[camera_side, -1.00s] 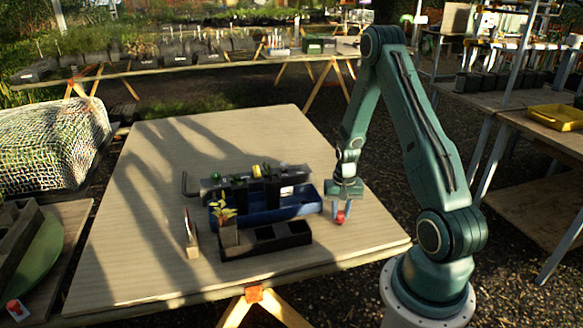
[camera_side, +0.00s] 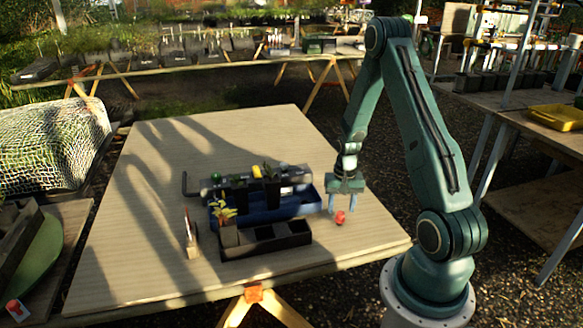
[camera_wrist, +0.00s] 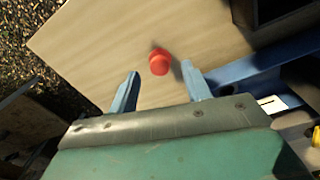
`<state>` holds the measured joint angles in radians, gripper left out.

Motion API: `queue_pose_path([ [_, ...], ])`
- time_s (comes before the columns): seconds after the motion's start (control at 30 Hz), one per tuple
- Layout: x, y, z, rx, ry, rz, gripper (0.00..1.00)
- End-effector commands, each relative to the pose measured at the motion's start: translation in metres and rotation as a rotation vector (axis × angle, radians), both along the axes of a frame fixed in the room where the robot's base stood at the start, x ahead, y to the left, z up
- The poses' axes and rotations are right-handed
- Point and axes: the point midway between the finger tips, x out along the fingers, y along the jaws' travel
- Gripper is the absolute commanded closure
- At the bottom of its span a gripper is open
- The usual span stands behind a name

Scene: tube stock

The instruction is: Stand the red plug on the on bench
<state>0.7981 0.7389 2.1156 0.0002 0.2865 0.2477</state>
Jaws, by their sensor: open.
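The red plug (camera_side: 340,217) stands on the wooden bench top (camera_side: 150,255), near its right edge. It also shows in the wrist view (camera_wrist: 159,63), seen from above, with a clear strip of wood around it. My gripper (camera_side: 344,203) is just above the plug in the side view, its blue fingers apart. In the wrist view my gripper (camera_wrist: 158,85) is open, and the plug is beyond the fingertips, between their lines, with nothing held.
A black compartment tray (camera_side: 265,238) stands left of the plug, with a seedling in one end. A blue tray (camera_side: 275,214) lies behind it with dark pots near it. A small upright item (camera_side: 191,238) stands further left. The front left bench is clear.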

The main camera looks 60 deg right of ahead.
Motion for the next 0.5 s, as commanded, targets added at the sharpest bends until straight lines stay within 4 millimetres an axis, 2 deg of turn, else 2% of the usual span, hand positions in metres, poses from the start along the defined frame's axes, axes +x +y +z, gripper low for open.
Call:
queue_pose_path([
  [0.5,0.000,0.000,0.071,-0.003,-0.003,0.000,0.52],
])
